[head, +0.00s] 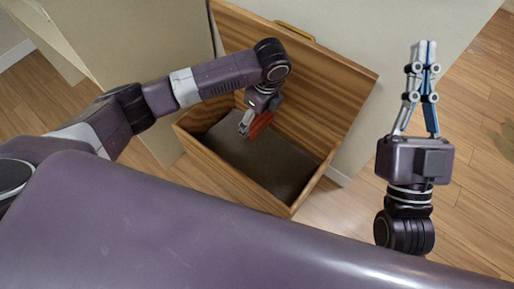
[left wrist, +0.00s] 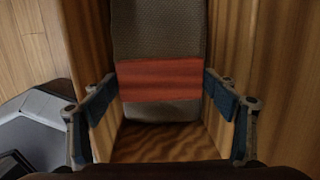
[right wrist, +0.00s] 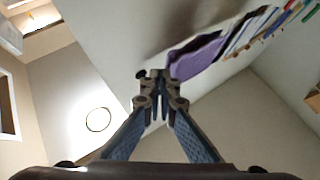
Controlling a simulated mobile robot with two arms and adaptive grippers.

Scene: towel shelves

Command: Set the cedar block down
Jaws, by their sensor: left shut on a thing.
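The cedar block (head: 261,124) is reddish and shows in the head view inside the mouth of an open wooden chest (head: 225,172). In the left wrist view the block (left wrist: 160,80) lies crosswise between the two fingers of my left gripper (left wrist: 162,97). My left gripper (head: 246,122) points down into the chest and is shut on the block. Whether the block touches anything beneath it I cannot tell. My right gripper (head: 424,48) is raised at the right, away from the chest, with its fingertips together and empty; it also shows in the right wrist view (right wrist: 158,82).
The chest's lid (head: 325,85) stands open at the back. A dark brown-grey surface (head: 265,168) covers much of its inside; in the left wrist view it looks textured (left wrist: 158,35), with bare wood nearer. Beige panels (head: 130,50) stand at the left. Wooden floor (head: 470,190) is clear at the right.

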